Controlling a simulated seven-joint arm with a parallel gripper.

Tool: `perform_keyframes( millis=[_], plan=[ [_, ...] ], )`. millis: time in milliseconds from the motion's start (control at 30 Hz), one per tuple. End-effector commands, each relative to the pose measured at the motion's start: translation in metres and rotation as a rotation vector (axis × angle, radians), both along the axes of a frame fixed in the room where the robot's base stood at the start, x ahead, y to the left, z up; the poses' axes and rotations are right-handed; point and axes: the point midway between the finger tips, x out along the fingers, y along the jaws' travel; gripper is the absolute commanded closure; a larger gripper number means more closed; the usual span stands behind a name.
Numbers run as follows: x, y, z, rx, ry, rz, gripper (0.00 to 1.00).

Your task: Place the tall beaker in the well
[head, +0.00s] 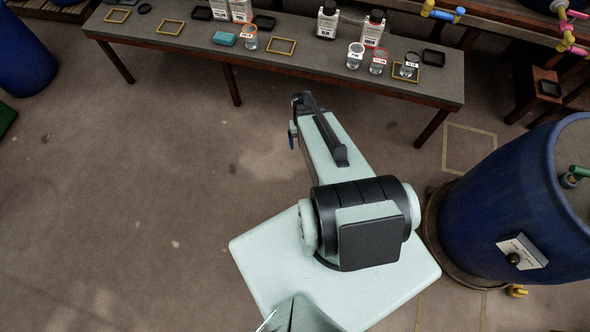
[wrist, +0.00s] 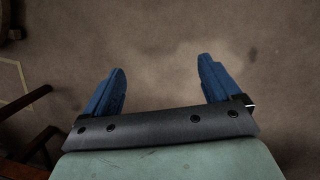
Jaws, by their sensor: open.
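Several small clear beakers with labels stand on the long table. One beaker (head: 251,43) with an orange-red rim is left of centre. Three more stand together at the right: one (head: 355,60) with a white rim, one (head: 378,67) with a red rim, and one (head: 407,71) with a dark rim, by a yellow frame. I cannot tell which is the tall beaker. No well can be told for certain among the frames and dark trays. My gripper (wrist: 162,68) is open and empty, with two blue fingers spread above bare floor, in front of the table and apart from it.
The table (head: 190,51) also bears white bottles (head: 327,22), a teal block (head: 224,39), yellow frames (head: 281,46) and black trays (head: 433,57). A large blue vat (head: 500,215) stands at the right.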

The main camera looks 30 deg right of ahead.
Motion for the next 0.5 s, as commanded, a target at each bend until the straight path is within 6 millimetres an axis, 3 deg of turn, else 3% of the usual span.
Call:
perform_keyframes(
  millis=[33,200,333,500],
  plan=[
    [-0.020,0.024,-0.004,0.014,0.034,0.040,0.09],
    [-0.078,0.084,-0.017,0.052,0.142,0.160,0.09],
    [-0.124,0.118,-0.021,0.072,0.220,0.245,0.09],
    [-0.171,0.143,-0.022,0.085,0.302,0.327,0.09]
  ],
)
